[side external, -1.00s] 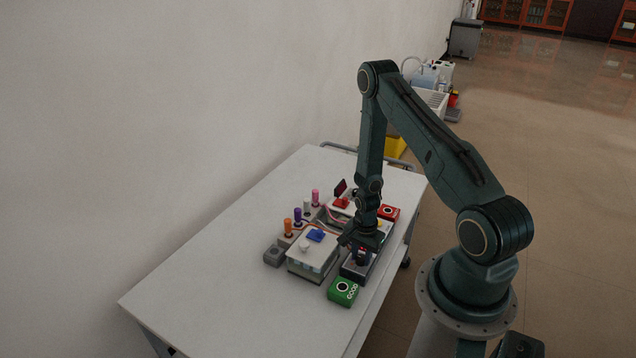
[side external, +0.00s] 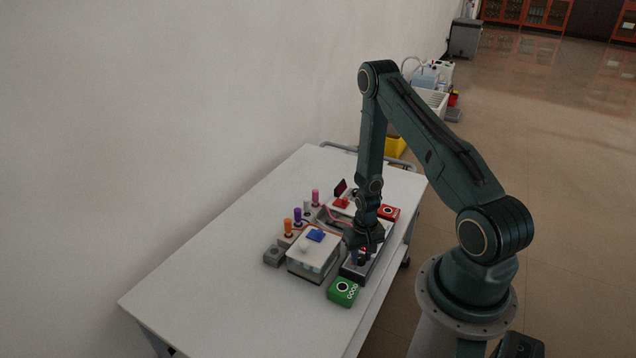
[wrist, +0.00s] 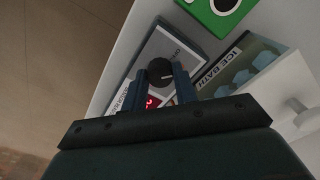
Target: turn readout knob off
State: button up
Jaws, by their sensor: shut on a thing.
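The readout box (wrist: 180,48) is a grey box with a black round knob (wrist: 160,72) and a lit red display (wrist: 152,102). In the side external view the readout box (side external: 354,272) lies partly hidden under my gripper (side external: 362,252). In the wrist view my gripper (wrist: 160,78) has its two fingers on either side of the knob, shut on it. The knob's pale pointer line points to the right in that view. Part of the box's lettering is hidden by the fingers.
A green box (side external: 343,291) stands in front of the readout. The ice bath box (side external: 314,255) stands close on the left. Several coloured-cap tubes (side external: 297,217) and a red box (side external: 388,212) stand further back. The table's left part (side external: 210,270) is clear.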

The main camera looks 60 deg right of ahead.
aim_at(361, 257)
jog(key=n, duration=0.6)
jog(key=shift+n, duration=0.3)
dwell(0.4)
jog(key=o, duration=1)
jog(key=shift+c, duration=0.2)
jog(key=shift+r, duration=0.15)
notch_tip(361, 257, up, 14)
jog(key=shift+f, duration=0.25)
